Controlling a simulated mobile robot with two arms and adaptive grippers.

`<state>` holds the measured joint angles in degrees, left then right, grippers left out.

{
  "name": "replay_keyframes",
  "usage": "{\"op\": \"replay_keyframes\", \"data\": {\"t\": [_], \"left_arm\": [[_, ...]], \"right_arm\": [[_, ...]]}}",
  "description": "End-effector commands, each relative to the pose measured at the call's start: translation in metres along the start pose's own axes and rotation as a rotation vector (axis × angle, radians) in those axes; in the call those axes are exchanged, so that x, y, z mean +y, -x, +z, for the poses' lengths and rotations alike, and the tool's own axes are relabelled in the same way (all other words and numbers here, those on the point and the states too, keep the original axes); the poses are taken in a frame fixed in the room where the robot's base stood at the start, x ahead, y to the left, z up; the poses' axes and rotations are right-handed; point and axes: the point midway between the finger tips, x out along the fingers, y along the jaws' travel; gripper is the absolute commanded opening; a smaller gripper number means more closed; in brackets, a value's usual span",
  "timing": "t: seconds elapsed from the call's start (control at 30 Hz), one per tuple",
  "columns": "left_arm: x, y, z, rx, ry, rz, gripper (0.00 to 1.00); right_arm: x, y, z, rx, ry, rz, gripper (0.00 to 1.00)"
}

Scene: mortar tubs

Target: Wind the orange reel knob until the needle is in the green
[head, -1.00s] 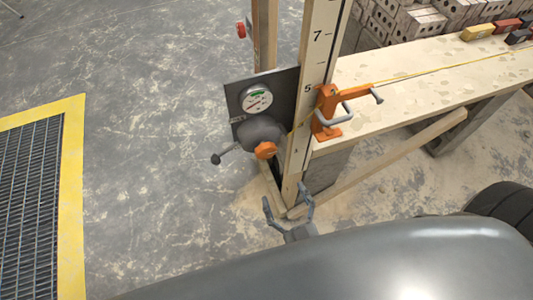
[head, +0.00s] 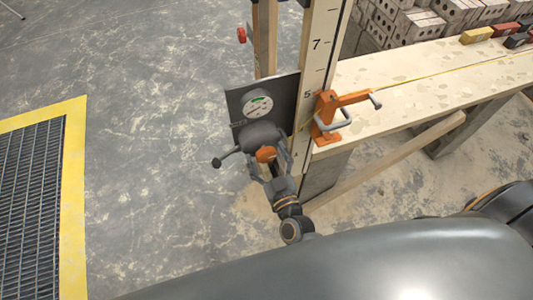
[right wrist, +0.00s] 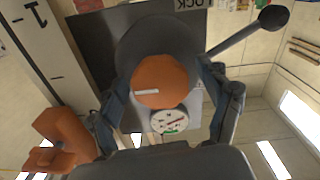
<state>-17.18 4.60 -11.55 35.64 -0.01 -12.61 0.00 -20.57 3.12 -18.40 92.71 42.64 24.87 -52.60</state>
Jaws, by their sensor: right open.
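The orange reel knob (head: 266,154) sticks out from the front of a dark grey reel housing (head: 262,135). In the right wrist view the knob (right wrist: 160,82) has a pale mark on its face. My right gripper (head: 270,168) is open, with one finger on each side of the knob; whether the fingers touch it I cannot tell. A round white gauge (head: 258,106) sits above the reel on a dark board (head: 285,90). It has a green arc near its top; the needle is too small to read surely. The gauge (right wrist: 169,122) appears inverted in the right wrist view. My left gripper is out of view.
A black-ended crank lever (head: 217,162) sticks out left of the reel. A marked timber post (head: 318,50) and an orange clamp (head: 327,115) stand close on the right, by a plank bench (head: 430,75). A yellow-edged floor grate (head: 75,190) lies left; the floor between is clear.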

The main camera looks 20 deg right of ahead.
Motion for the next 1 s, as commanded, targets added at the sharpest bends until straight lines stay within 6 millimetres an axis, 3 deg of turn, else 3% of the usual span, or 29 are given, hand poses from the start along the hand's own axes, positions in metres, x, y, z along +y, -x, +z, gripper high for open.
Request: {"op": "replay_keyframes", "data": {"t": [0.2, 0.47, 0.77, 1.0], "left_arm": [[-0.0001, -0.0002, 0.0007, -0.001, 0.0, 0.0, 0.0], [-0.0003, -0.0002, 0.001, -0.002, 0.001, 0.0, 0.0], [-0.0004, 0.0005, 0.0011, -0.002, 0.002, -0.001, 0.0], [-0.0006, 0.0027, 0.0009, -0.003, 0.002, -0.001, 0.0]], "right_arm": [[0.0, -0.0001, 0.0001, 0.0, 0.0, 0.0, 0.76], [0.0, 0.0, 0.0, 0.0, 0.0, 0.0, 0.23], [0.0, 0.0, -0.0003, 0.0, -0.026, 0.0, 0.23], [-0.0002, 0.0, -0.0005, 0.0, -0.147, 0.0, 0.23]]}}
